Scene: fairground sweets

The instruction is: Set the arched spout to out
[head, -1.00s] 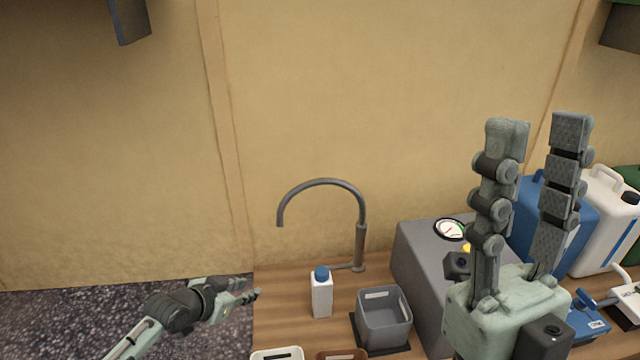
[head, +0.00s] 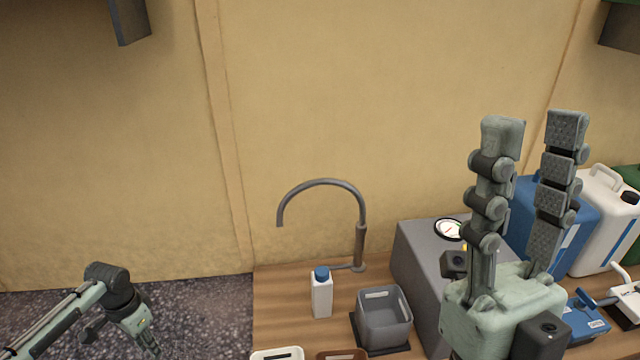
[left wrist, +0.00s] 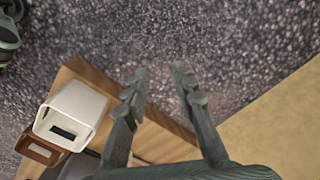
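The arched spout (head: 322,184) is a grey curved pipe on an upright post near the back of the wooden counter. Its open end points down to the left, above the counter's left part. My right gripper (head: 533,130) is open and empty, fingers up, in front of the grey box and to the right of the spout. My left arm is low at the left in the head view, off the counter; its fingertips are not clear there. In the left wrist view, my left gripper (left wrist: 158,82) is open and empty over the dark speckled floor. The spout is not visible in that view.
A white bottle with a blue cap (head: 321,295) and a grey bin (head: 384,318) stand below the spout. A grey box with a gauge (head: 418,250) and canisters (head: 604,215) stand right. A white container (left wrist: 75,112) is near the counter's edge.

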